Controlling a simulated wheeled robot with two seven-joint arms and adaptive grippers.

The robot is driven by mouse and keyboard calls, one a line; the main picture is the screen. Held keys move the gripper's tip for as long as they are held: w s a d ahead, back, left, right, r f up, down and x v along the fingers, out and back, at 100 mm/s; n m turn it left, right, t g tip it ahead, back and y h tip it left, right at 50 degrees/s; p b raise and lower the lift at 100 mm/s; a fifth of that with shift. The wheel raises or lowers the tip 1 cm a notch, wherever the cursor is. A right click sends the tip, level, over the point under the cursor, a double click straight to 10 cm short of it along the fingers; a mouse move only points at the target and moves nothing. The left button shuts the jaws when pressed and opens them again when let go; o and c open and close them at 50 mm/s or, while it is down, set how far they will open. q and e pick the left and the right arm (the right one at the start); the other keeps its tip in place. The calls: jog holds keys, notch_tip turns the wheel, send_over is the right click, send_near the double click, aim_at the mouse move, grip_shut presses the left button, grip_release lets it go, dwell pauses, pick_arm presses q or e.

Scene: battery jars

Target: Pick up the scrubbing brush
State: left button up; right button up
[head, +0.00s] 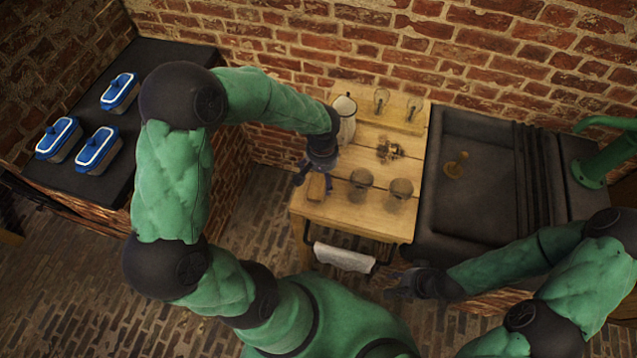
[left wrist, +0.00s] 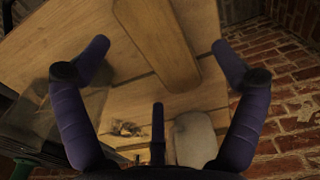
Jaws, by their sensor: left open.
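A wooden block-like piece that looks like the scrubbing brush (head: 316,187) lies near the left edge of the wooden table (head: 335,212). My left gripper (head: 311,174) is just above and behind it in the head view. In the left wrist view the brush is a long wooden piece with a rounded end (left wrist: 160,42). It lies between the spread fingers of my left gripper (left wrist: 165,65), which is open and empty. Its bristles are not visible. My right gripper (head: 408,284) is low in front of the table's right side, away from the brush; its fingers are too dark to read.
Two round glass jars (head: 361,180) stand right of the brush. A towel (head: 343,257) hangs on the front rail. A dark sink (head: 480,170) with a green pump (head: 603,162) is at right; blue-lidded containers (head: 97,149) are at left.

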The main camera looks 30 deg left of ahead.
aim_at(322, 181)
pick_arm(q)
notch_tip(322, 181, down, 4)
jog(key=shift+s+d+r+b, duration=0.1)
jog(key=shift+r+b, duration=0.15)
jog(key=shift+b, duration=0.1)
jog(key=c, duration=1.3)
jog(key=shift+r, duration=0.15)
jog(key=shift+r, duration=0.2)
jog(key=r, duration=0.2)
jog(key=r+p, duration=0.1)
jog(key=shift+d+r, duration=0.15)
jog(key=shift+d, duration=0.1)
jog(key=d+r, duration=0.1)
jog(key=s+d+r+p, duration=0.1)
jog(key=r, duration=0.1)
jog(key=d+r, duration=0.2)
jog(key=shift+s, duration=0.4)
jog(key=s+d+r, duration=0.1)
jog(key=d, duration=0.1)
jog(key=s+d+r+p, duration=0.1)
jog(key=d, duration=0.2)
jog(key=s+d+r, duration=0.2)
jog(key=d, duration=0.1)
jog(key=shift+d, duration=0.2)
